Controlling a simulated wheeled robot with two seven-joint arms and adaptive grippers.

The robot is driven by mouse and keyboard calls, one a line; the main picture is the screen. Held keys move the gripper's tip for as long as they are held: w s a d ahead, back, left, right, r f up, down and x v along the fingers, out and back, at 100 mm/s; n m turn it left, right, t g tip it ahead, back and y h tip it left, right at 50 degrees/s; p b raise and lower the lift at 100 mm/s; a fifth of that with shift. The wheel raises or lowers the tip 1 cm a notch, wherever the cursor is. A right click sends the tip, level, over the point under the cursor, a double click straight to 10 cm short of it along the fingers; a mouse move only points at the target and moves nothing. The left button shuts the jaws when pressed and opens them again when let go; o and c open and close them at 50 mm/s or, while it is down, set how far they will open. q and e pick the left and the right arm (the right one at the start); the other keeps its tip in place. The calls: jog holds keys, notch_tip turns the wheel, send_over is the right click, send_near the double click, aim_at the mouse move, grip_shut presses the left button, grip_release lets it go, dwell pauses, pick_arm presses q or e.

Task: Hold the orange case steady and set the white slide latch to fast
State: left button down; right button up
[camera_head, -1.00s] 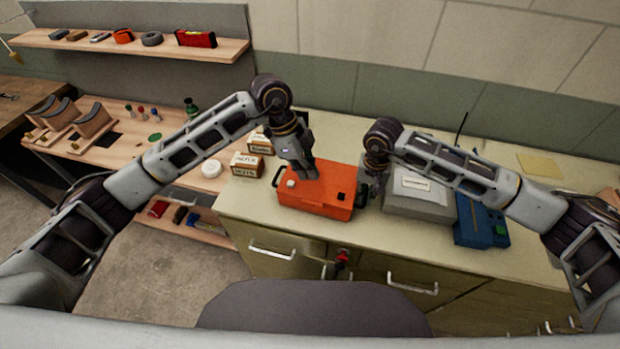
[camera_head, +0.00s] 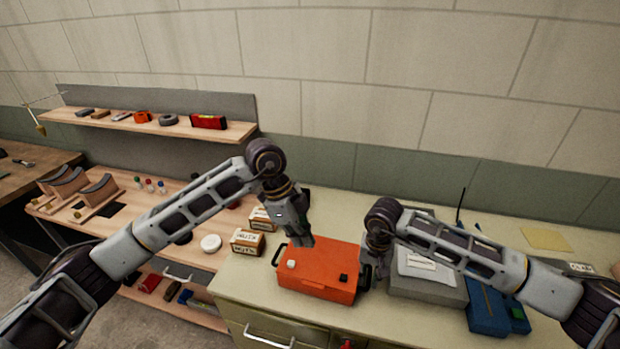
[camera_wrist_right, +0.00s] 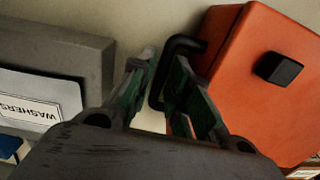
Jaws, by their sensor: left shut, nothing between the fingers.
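The orange case (camera_head: 325,283) lies on the cabinet top, with a dark handle at each end. On its top are a white latch piece (camera_head: 291,264) at the left and a black knob (camera_head: 343,278) at the right; whether the latch is on fast is too small to read. My left gripper (camera_head: 306,242) is shut and empty, pointing down just above the case's back edge, behind and right of the white piece. My right gripper (camera_head: 372,278) is at the case's right end. In the right wrist view its fingers (camera_wrist_right: 162,75) are apart, with the dark handle (camera_wrist_right: 182,45) between their tips.
A grey bin (camera_head: 428,286) labelled washers stands close right of the case, under my right arm, with a blue box (camera_head: 487,310) beyond. Small labelled boxes (camera_head: 247,242) and a white round lid (camera_head: 210,243) are to the left. Bare cabinet top lies behind.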

jog(key=shift+o, duration=1)
jog(key=shift+r, duration=0.15)
notch_tip(320, 180, up, 12)
dwell(0.3)
